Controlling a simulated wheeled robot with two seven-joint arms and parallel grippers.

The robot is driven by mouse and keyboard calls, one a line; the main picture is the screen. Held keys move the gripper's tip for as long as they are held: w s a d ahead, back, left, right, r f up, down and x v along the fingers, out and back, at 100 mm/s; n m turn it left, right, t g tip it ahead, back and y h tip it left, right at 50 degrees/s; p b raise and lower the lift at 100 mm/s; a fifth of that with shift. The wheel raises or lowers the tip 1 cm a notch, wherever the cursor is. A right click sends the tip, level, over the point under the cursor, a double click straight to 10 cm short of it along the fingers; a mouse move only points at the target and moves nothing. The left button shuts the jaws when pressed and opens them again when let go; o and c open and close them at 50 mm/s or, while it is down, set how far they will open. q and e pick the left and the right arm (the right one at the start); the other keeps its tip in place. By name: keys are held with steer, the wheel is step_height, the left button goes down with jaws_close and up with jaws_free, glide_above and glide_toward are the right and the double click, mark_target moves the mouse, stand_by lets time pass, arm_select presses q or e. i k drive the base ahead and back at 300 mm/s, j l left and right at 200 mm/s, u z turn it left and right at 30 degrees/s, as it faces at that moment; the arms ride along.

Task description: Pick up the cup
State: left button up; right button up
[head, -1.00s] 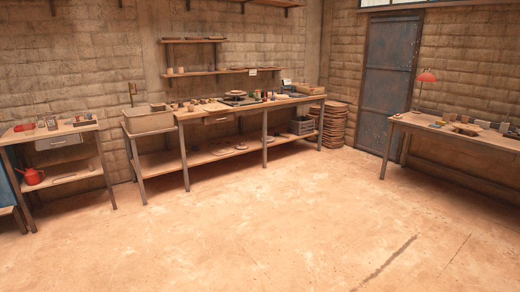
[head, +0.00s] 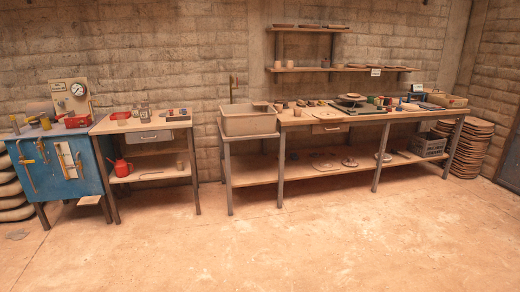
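Several small cup-like vessels show, and I cannot tell which one is the cup of the task. A reddish one (head: 297,112) stands near the left end of the long workbench (head: 340,118), close to the grey basin. Two more small vessels (head: 283,64) stand at the left end of the lower wall shelf. A brownish cylinder (head: 180,164) stands on the lower board of the small table at the left. All are far off and small. Neither of my grippers is in view.
A grey basin (head: 249,123) stands left of the long workbench. A small table (head: 146,124) with a red watering can (head: 122,168) below is further left, beside a blue tool panel (head: 60,165). The floor (head: 290,240) in front is clear.

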mark_target(278, 107)
steer(key=i, duration=2.2)
